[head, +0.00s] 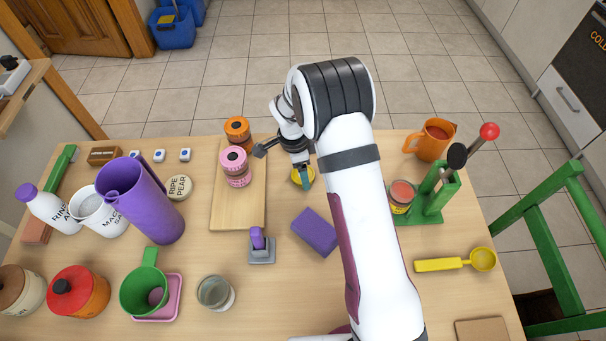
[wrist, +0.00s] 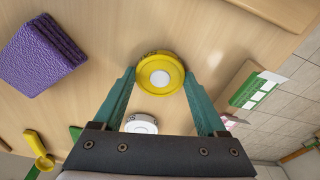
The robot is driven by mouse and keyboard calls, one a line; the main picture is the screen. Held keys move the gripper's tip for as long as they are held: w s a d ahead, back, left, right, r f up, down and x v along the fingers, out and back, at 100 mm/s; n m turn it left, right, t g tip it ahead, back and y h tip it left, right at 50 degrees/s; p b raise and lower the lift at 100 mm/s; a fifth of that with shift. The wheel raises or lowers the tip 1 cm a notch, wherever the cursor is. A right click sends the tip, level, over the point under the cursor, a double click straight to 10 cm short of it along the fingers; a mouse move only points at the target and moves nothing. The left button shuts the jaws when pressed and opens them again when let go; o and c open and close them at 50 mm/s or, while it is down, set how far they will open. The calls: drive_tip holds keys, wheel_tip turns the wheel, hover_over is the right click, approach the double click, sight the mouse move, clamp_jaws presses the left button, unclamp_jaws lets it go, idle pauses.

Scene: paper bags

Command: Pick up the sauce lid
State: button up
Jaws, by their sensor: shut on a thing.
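The sauce lid appears to be the round yellow piece with a white disc in its middle (wrist: 161,75); no label on it is readable. In the wrist view it sits between the tips of my gripper (wrist: 160,80), one teal finger against each side. My gripper is shut on it. In the head view the yellow lid (head: 303,180) shows only partly beside a teal finger of my gripper (head: 304,173), right of the cutting board. I cannot tell whether it is clear of the table.
A purple block (head: 315,232) lies close by. The wooden board (head: 236,212) holds a pink jar (head: 234,166), with an orange jar (head: 237,131) at its far end. A white round item (wrist: 140,123) is near the fingers. A green rack (head: 432,198) stands right of my arm.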

drive_tip(key=shift+r, duration=0.1)
drive_tip(key=shift+r, duration=0.35)
drive_tip(key=r, duration=0.2)
drive_tip(key=d+r, duration=0.1)
drive_tip(key=r, duration=0.1)
drive_tip(key=shift+s+d, duration=0.1)
drive_tip(key=shift+s, duration=0.1)
drive_tip(key=s+d+r+m, duration=0.2)
drive_tip(key=s+d+r, duration=0.1)
drive_tip(key=d, duration=0.4)
drive_tip(key=s+d+r+m, duration=0.2)
drive_tip(key=d+r, duration=0.2)
drive_tip(key=d, duration=0.3)
drive_tip(key=s+d+r+m, duration=0.2)
drive_tip(key=s+d+r, duration=0.1)
drive_tip(key=d, duration=0.4)
drive_tip(key=shift+s+r+g, duration=0.3)
drive_tip(key=shift+r, duration=0.3)
drive_tip(key=shift+f, duration=2.8)
drive_tip(key=shift+f, duration=0.9)
